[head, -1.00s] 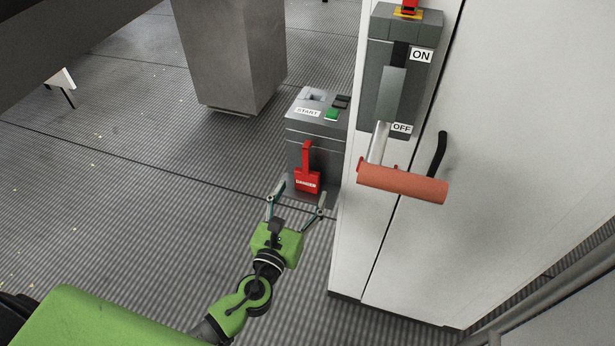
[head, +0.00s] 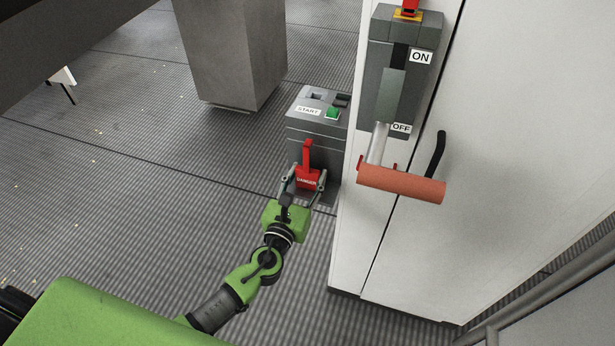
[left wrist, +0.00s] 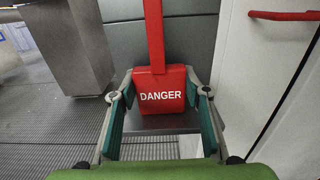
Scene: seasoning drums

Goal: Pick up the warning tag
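The red warning tag (head: 308,178) reads DANGER and has a tall narrow strap above its block. It is upright against the front of the grey START box (head: 318,145). In the left wrist view the warning tag (left wrist: 160,92) is centred ahead. My left gripper (head: 304,184) is open, with one finger on each side of the tag's lower block. In the left wrist view the left gripper (left wrist: 160,105) has its fingertips beside the block's edges; I cannot tell whether they touch it. My right gripper is not in view.
A white cabinet (head: 480,220) stands close on the right, with an ON/OFF switch box (head: 405,75) and an orange-red lever handle (head: 400,184) sticking out. A grey pillar (head: 228,50) stands behind left. The floor on the left is mostly clear.

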